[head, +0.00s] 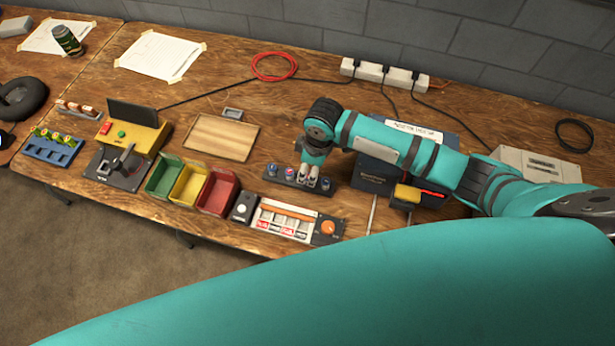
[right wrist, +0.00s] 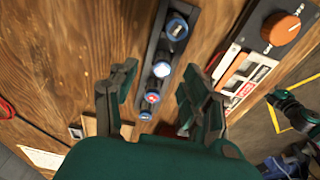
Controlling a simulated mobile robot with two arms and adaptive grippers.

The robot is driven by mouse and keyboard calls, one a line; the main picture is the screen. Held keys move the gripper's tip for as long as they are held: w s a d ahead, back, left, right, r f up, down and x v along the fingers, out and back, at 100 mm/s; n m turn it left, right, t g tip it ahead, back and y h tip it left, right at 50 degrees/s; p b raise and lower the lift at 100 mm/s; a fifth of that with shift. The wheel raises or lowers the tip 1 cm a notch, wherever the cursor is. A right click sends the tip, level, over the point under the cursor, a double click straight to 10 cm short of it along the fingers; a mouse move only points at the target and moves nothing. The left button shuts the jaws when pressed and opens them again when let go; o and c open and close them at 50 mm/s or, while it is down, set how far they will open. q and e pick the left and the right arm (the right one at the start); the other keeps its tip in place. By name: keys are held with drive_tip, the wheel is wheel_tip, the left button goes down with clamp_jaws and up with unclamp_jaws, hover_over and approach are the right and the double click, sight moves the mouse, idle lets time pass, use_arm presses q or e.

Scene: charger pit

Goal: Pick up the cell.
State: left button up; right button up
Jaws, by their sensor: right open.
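A narrow black rack (head: 283,178) on the wooden bench holds several upright cells with blue tops. One cell (head: 272,169) stands at the rack's left end, and another (head: 326,183) at its right end. My right gripper (head: 309,176) points down over the rack and hides part of its middle. In the right wrist view the open right gripper (right wrist: 161,84) has one finger on each side of the rack, with nothing held. A cell with a pale top (right wrist: 162,69) shows between the fingers there. My left gripper is not in view.
Green, yellow and red bins (head: 216,192) stand left of the rack. A panel with an orange knob (head: 327,228) is in front. A dark blue box (head: 375,176) stands right, under my right arm. A wooden board (head: 222,138) lies behind left.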

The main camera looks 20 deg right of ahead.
sight(308, 176)
drive_tip(key=f, duration=0.4)
drive_tip(key=shift+a, duration=0.4)
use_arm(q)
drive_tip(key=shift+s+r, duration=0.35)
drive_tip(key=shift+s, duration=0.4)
use_arm(e)
clamp_jaws()
